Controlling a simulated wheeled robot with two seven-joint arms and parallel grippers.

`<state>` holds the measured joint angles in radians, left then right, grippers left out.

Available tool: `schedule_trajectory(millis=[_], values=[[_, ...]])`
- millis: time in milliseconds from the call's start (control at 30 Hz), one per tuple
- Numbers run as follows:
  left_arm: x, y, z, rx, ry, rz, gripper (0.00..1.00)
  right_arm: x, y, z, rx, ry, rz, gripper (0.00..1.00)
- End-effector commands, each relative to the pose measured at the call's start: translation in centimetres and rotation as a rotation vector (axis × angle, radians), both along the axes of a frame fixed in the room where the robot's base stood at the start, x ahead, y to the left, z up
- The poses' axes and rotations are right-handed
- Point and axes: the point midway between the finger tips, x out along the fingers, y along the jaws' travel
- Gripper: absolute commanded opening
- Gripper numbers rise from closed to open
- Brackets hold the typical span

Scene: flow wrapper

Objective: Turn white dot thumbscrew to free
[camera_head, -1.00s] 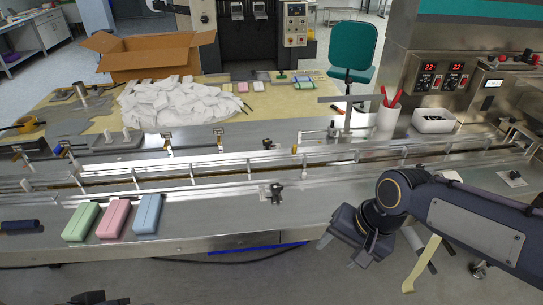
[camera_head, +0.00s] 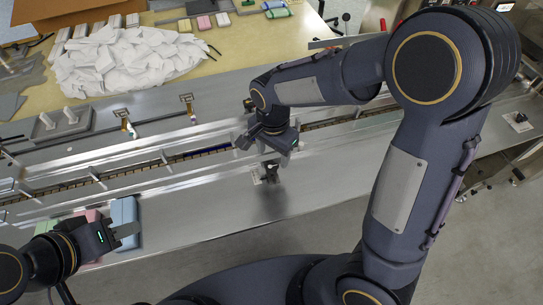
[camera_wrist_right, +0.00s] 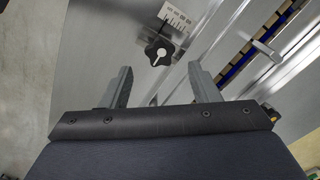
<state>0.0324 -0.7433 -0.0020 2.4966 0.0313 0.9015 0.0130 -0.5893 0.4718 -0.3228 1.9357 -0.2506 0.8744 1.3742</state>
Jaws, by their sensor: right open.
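A black star-shaped thumbscrew (camera_wrist_right: 160,53) with a white mark on its top stands beside a small printed scale (camera_wrist_right: 174,18) on the metal deck. It also shows in the head view (camera_head: 269,171), just in front of my right gripper (camera_head: 268,141). In the right wrist view my right gripper (camera_wrist_right: 160,67) is open and empty. Its two fingertips lie to either side of and below the knob in the picture, with no contact visible. My left gripper (camera_head: 122,232) is at the lower left, by the blue pack (camera_head: 124,212); its jaw opening is unclear.
Guide rails (camera_head: 170,160) run along the conveyor behind the thumbscrew. Green (camera_head: 46,224) and pink (camera_head: 93,215) packs lie left of the blue one. Another small knob (camera_head: 520,118) stands at the far right. The deck right of the thumbscrew is clear.

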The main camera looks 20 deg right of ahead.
Motion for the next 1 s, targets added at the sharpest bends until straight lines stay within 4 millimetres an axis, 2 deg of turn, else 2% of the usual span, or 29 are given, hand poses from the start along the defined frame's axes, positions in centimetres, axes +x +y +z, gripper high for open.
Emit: schedule_trajectory(millis=[100,233,600,933,1000], values=[[0.0,0.0,0.0,0.0,0.0,0.0,0.36,-0.1,0.0,-2.0,-0.002,0.004,0.001,0.56],[0.0,0.0,0.1,0.0,0.0,0.0,0.36,-0.1,0.0,-3.4,-0.001,0.003,0.001,0.56],[0.0,0.0,0.1,0.0,0.0,0.0,0.36,0.0,0.0,-4.0,0.001,-0.001,0.001,0.56],[0.0,0.0,0.1,0.0,0.0,0.0,0.36,0.0,0.0,-4.0,0.001,-0.002,0.001,0.12],[0.0,0.0,0.1,0.0,0.0,0.0,0.36,0.0,0.0,-4.0,0.001,-0.002,0.002,0.11]])
